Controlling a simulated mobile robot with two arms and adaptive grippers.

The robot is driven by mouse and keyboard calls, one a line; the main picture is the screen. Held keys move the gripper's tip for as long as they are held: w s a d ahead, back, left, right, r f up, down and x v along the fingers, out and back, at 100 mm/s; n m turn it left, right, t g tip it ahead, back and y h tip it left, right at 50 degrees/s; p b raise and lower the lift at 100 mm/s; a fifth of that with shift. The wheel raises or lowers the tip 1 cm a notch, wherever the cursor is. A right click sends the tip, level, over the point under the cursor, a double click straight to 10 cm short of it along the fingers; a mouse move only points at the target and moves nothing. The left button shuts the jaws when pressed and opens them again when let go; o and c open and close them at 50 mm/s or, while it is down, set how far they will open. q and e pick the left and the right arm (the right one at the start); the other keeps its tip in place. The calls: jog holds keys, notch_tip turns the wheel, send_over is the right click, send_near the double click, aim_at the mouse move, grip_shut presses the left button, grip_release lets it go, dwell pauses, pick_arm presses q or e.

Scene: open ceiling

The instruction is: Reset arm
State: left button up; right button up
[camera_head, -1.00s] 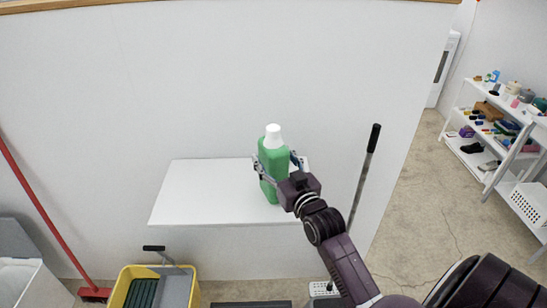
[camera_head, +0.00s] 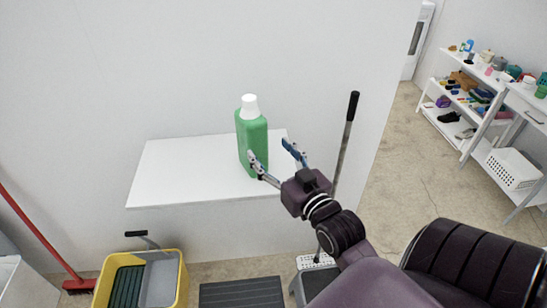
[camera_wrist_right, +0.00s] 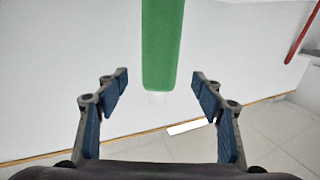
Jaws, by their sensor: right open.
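My right gripper (camera_head: 271,158) is open and empty just in front of and to the right of a green bottle with a white cap (camera_head: 252,140). The bottle stands upright on a white wall shelf (camera_head: 165,182), near its right end. In the right wrist view the bottle (camera_wrist_right: 162,45) shows beyond the open fingers (camera_wrist_right: 160,88), centred between them and apart from both. My left gripper is not in view.
A yellow mop bucket (camera_head: 181,285) and a red-handled broom (camera_head: 42,232) stand on the floor at lower left. A black-handled pole (camera_head: 346,135) stands right of the shelf. White racks (camera_head: 450,125) with small items are at far right.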

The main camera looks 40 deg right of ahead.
jog(key=shift+s+a, duration=0.1)
jog(key=shift+s, duration=0.35)
dwell(0.3)
